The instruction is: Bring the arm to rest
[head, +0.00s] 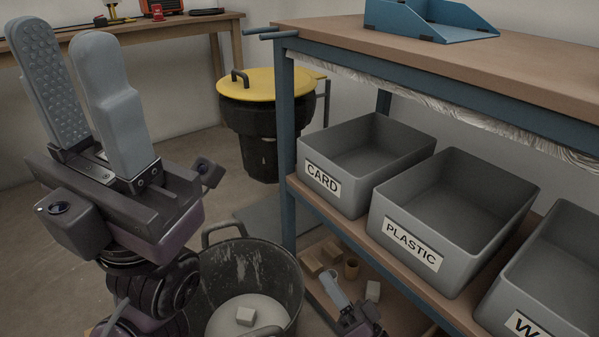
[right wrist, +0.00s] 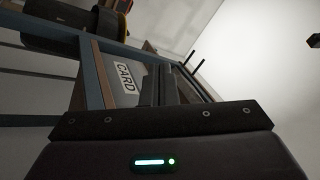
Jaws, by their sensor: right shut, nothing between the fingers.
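My left gripper (head: 70,40) stands large and upright at the left of the head view, its two grey fingers pointing up. A gap shows between the fingers, and nothing is in it. My right gripper (head: 334,287) is small and low in the head view, in front of the shelf unit and right of the black bucket. Its fingers are shut and empty, pointing up and left. In the right wrist view, the dark gripper body fills the bottom, with the bin marked CARD (right wrist: 126,78) beyond it.
Grey bins marked CARD (head: 367,151) and PLASTIC (head: 455,220) stand on the blue-framed shelf, with another bin at right. Small blocks (head: 311,264) lie low beside my right gripper. A yellow-lidded bin (head: 260,84) stands behind.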

